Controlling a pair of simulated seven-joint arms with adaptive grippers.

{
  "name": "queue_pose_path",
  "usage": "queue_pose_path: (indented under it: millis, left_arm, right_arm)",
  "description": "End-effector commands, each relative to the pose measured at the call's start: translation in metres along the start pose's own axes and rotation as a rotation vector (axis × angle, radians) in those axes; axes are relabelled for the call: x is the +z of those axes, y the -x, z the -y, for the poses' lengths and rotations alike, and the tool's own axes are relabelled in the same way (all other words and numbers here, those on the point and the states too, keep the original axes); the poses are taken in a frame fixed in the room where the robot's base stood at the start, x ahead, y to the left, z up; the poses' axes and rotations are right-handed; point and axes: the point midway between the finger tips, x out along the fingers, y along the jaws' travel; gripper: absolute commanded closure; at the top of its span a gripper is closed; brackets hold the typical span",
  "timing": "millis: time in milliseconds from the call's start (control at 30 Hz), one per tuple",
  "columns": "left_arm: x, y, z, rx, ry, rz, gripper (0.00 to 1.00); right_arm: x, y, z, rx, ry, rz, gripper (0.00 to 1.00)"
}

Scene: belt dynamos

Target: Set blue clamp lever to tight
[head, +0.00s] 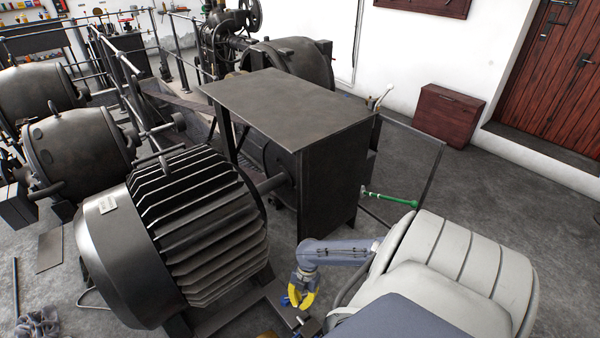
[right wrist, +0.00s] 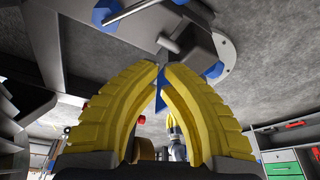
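In the head view my right gripper (head: 297,303) has yellow fingers and reaches down beside the foot of the big finned machine (head: 200,220). Blue parts show at its fingertips. In the right wrist view the yellow fingers (right wrist: 162,66) bow together until their tips almost meet. A thin blue piece, apparently the blue clamp lever (right wrist: 161,88), shows in the narrow gap between them. Most of it is hidden by the fingers, so its angle cannot be read. A grey block (right wrist: 188,45) is just beyond the tips.
Blue bolt heads (right wrist: 106,12) sit near the grey block. A dark table-like guard (head: 290,110) stands behind the finned machine, with a green-handled rod (head: 390,198) at its right. Open floor (head: 560,240) lies to the right.

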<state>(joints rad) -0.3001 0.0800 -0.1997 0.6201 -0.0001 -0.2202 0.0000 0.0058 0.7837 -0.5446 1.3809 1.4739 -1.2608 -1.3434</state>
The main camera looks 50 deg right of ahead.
Motion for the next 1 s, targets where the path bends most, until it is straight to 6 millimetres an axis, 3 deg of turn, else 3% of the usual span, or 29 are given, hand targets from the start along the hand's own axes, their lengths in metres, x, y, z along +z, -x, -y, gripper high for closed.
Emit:
queue_pose_path:
  millis: [200,400,1000]
  left_arm:
    - [0.000,0.000,0.000,0.000,0.000,-0.001,1.00]
    - [-0.001,0.000,0.000,0.000,0.000,-0.001,1.00]
    - [-0.001,0.000,0.000,0.000,0.000,-0.001,1.00]
  right_arm:
    - [0.001,0.028,0.001,-0.001,0.002,0.001,1.00]
    - [0.000,0.039,0.000,-0.001,-0.001,0.000,1.00]
    - [0.001,0.040,-0.001,0.007,-0.013,0.000,1.00]
